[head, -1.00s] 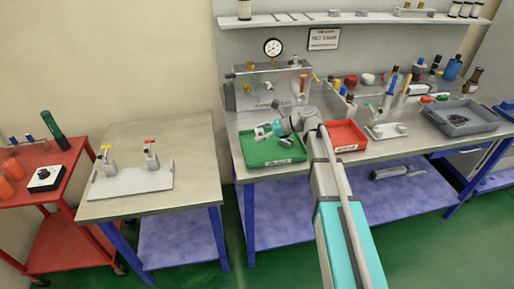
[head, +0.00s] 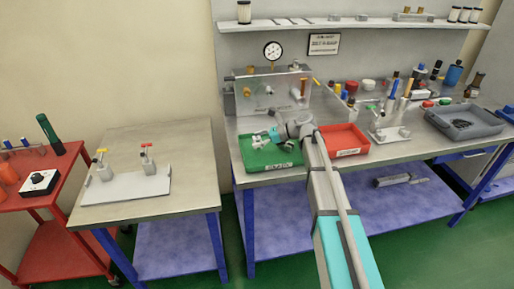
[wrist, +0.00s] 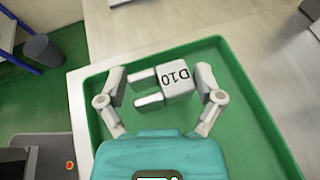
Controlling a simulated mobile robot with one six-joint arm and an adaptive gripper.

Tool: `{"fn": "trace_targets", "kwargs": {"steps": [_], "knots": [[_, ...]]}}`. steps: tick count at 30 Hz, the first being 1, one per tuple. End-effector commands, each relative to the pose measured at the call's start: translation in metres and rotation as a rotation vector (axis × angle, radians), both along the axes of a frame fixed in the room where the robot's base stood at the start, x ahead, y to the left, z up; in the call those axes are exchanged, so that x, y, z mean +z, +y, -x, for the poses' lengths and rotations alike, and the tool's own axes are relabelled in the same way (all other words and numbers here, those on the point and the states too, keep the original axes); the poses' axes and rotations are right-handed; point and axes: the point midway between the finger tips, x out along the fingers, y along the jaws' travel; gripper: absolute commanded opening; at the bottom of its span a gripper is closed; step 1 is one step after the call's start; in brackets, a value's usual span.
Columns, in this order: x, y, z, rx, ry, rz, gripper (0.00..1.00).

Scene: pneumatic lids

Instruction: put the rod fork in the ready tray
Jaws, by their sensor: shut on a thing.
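The rod fork (wrist: 176,82) is a pale grey two-pronged block marked D10, seen in the wrist view. My gripper (wrist: 162,78) has its fingers at the two ends of the fork and is shut on it. The prongs point left in that view. The green tray (head: 272,168), taken as the ready tray, lies on the workbench with a white label on its front. In the head view my gripper (head: 262,140) is over this tray. The fork is hard to tell from the fingers there, and whether it touches the tray floor cannot be told.
A red tray (head: 343,139) stands just right of the green one, beside my arm. A panel with a gauge (head: 272,50) stands behind. A grey bin (head: 465,122) and bottles are to the right. A side table (head: 150,205) with a valve plate stands left.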

Motion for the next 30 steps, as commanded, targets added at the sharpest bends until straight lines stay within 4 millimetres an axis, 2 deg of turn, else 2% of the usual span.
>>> {"fn": "trace_targets", "kwargs": {"steps": [6, 15, 30], "knots": [[-0.014, 0.003, -0.010, 0.000, 0.000, 0.000, 0.35], [-0.037, 0.003, -0.007, 0.001, 0.000, 0.000, 0.35], [-0.040, 0.003, -0.007, 0.001, 0.000, 0.000, 0.35]]}}
